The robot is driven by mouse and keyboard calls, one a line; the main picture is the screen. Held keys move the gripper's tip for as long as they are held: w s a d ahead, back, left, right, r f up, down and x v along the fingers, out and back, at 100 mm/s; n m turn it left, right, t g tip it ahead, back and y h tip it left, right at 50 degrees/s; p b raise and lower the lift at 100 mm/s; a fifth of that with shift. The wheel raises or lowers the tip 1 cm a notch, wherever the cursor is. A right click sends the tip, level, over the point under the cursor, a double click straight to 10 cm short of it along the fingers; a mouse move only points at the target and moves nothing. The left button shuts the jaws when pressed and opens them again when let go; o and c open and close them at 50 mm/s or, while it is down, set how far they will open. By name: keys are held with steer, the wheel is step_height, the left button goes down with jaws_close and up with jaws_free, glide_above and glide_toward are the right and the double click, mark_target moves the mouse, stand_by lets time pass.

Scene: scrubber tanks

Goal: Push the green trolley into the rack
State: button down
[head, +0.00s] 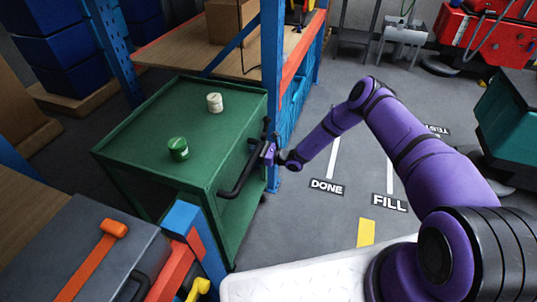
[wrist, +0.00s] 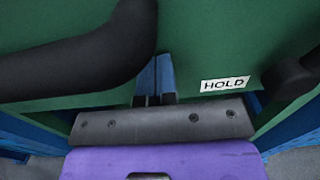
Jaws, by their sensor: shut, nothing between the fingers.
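The green trolley (head: 140,122) stands at the rack bay, between the blue rack post (head: 271,80) and a nearer blue-and-orange upright (head: 188,235). Its black handle (head: 232,183) is on the end facing my arm. My gripper (head: 268,152) is at that end, beside the handle. In the wrist view my gripper's blue fingers (wrist: 155,77) are shut together, empty, and point at the green end panel (wrist: 215,45). The handle (wrist: 85,60) curves past on their left, and a HOLD label (wrist: 225,84) is on their right. Whether the fingertips touch the panel I cannot tell.
A green can (head: 178,149) and a white can (head: 214,103) stand on the trolley top. A grey case with an orange handle (head: 98,255) is at the lower left. Floor is open around the DONE (head: 327,187) and FILL (head: 389,203) markings.

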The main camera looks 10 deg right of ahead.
steer(key=x, duration=0.2)
steer(key=shift+w+a, duration=0.15)
steer(key=shift+a, duration=0.1)
steer(key=shift+a+r, duration=0.1)
steer(key=shift+a, duration=0.05)
steer(key=shift+w+a+r, duration=0.1)
